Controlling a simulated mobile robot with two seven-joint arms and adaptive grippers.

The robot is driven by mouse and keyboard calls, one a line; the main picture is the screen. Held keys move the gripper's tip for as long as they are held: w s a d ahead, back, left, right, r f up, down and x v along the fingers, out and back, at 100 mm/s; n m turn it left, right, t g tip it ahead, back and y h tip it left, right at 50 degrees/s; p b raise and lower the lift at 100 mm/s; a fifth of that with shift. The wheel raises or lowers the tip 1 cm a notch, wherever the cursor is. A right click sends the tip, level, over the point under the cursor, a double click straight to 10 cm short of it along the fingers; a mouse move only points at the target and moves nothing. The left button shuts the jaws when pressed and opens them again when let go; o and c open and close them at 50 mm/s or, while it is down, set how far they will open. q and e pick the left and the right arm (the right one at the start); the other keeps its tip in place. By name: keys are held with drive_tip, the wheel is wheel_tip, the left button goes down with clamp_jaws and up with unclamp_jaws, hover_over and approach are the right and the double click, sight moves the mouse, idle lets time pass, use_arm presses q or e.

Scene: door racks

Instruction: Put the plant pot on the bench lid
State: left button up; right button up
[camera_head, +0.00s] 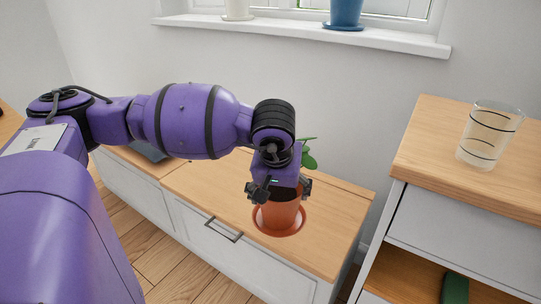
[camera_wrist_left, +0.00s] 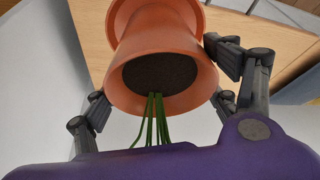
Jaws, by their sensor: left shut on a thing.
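The terracotta plant pot (camera_head: 279,215) with its saucer stands upright at the bench lid (camera_head: 235,200), in the head view. Whether the saucer rests fully on the wood I cannot tell. My left gripper (camera_head: 279,190) is shut on the pot near its rim, from above and behind. Green leaves (camera_head: 308,158) show past the gripper. In the left wrist view the pot (camera_wrist_left: 160,60) sits between the two fingers (camera_wrist_left: 160,80), with dark soil and green stems visible. My right gripper is in neither view.
A wooden-topped cabinet (camera_head: 440,150) with a glass (camera_head: 489,135) on it stands at the right. A windowsill (camera_head: 300,31) with a blue pot (camera_head: 345,12) and a pale pot (camera_head: 238,8) is behind. The lid left of the pot is clear.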

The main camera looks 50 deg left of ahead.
use_arm(q)
drive_tip(key=w+a+f+b, duration=0.4)
drive_tip(key=w+f+b, duration=0.3)
drive_tip(key=w+f, duration=0.5)
drive_tip(key=shift+w+a+f, duration=0.2)
drive_tip(key=shift+w+f, duration=0.15)
drive_tip(key=shift+w, duration=0.15)
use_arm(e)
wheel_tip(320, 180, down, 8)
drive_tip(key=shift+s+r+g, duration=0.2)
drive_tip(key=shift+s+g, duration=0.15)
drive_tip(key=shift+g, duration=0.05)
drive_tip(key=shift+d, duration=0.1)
use_arm(q)
drive_tip(key=shift+f, duration=0.15)
drive_tip(key=o, duration=2.1)
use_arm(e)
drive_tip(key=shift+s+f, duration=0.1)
